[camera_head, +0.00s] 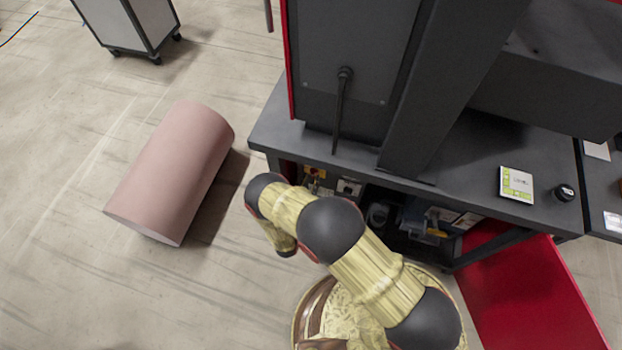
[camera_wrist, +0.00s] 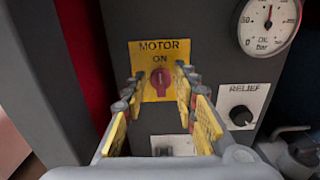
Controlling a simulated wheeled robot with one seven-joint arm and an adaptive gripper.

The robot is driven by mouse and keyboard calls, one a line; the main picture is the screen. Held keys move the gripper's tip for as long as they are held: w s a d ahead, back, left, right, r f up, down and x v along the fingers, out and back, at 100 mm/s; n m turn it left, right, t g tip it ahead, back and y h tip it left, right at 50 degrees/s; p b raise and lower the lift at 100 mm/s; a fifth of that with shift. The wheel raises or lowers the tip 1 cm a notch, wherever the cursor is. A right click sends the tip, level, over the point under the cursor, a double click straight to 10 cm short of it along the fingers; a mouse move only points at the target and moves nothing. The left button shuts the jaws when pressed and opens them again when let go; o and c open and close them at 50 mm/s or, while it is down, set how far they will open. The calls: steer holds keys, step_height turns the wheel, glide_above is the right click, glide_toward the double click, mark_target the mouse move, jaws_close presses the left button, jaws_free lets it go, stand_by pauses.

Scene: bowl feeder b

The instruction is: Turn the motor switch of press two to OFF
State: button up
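The motor switch is a red rotary knob (camera_wrist: 160,78) on a yellow plate (camera_wrist: 148,56) in the wrist view. The plate reads MOTOR and ON above the knob; the lower part of the plate is partly hidden. The knob's grip stands about upright, in line with the word ON. My gripper (camera_wrist: 158,92) is open, with one yellow-padded finger on each side of the knob in the picture. I cannot tell whether the fingers reach it.
Right of the switch are a RELIEF knob (camera_wrist: 242,115) and an oil gauge (camera_wrist: 268,22). A white-plated control (camera_wrist: 172,145) lies below, partly hidden. The dark bench top (camera_head: 470,185) overhangs the panel. A red panel (camera_head: 530,295) stands at right; a pink cylinder (camera_head: 172,172) lies left.

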steer(key=shift+x, duration=0.9)
steer(key=shift+c, duration=1.3)
steer(key=c, duration=0.4)
jaws_close()
